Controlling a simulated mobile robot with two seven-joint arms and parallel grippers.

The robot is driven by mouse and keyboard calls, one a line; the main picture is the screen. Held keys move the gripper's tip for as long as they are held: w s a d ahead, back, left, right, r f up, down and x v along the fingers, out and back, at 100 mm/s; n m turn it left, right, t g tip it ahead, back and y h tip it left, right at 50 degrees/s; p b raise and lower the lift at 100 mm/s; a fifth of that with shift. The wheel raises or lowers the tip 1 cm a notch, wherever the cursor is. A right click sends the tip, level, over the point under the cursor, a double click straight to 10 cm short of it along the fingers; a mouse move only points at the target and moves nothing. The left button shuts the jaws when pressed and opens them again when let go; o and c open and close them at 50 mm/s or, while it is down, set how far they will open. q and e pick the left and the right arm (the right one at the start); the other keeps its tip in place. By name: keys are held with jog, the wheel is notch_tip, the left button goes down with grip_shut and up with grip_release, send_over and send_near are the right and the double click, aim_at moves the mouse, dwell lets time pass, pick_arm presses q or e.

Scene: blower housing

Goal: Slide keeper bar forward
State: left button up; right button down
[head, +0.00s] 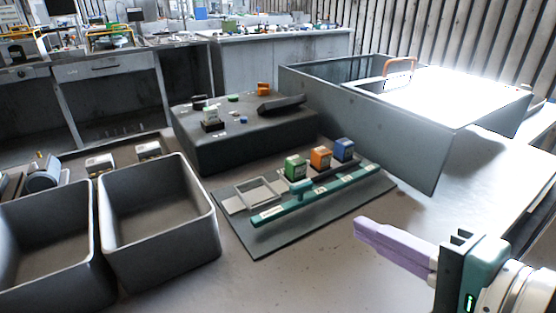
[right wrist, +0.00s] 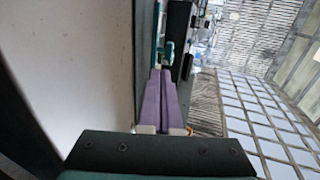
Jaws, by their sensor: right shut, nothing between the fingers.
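The teal keeper bar (head: 330,185) lies along the front of a dark base plate (head: 290,238) in the head view. It has a raised teal knob (head: 301,186) and small pale labels. Green (head: 295,167), orange (head: 320,158) and blue (head: 344,149) blocks stand in a row behind it. My right gripper (head: 362,229), with purple fingers, is shut and empty, to the right of the plate and apart from the bar. In the right wrist view its fingers (right wrist: 160,78) point toward a teal part (right wrist: 166,54), probably the bar's knob. My left gripper is not in view.
Two grey bins (head: 215,213) stand at the left. A dark raised block (head: 240,150) with small parts on it sits behind the plate. A large grey open box (head: 425,160) stands at the back right. The tabletop in front of the plate is clear.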

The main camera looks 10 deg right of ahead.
aim_at(304, 192)
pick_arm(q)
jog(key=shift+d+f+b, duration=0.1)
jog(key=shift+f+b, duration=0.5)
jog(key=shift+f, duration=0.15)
pick_arm(e)
jog(key=x, duration=0.6)
jog(key=r+x, duration=0.1)
jog(key=x, duration=0.2)
jog(key=shift+w+a+f, duration=0.1)
jog(key=shift+w+a, duration=0.1)
jog(key=shift+w, duration=0.3)
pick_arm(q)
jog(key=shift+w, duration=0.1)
pick_arm(e)
jog(key=shift+w, duration=0.1)
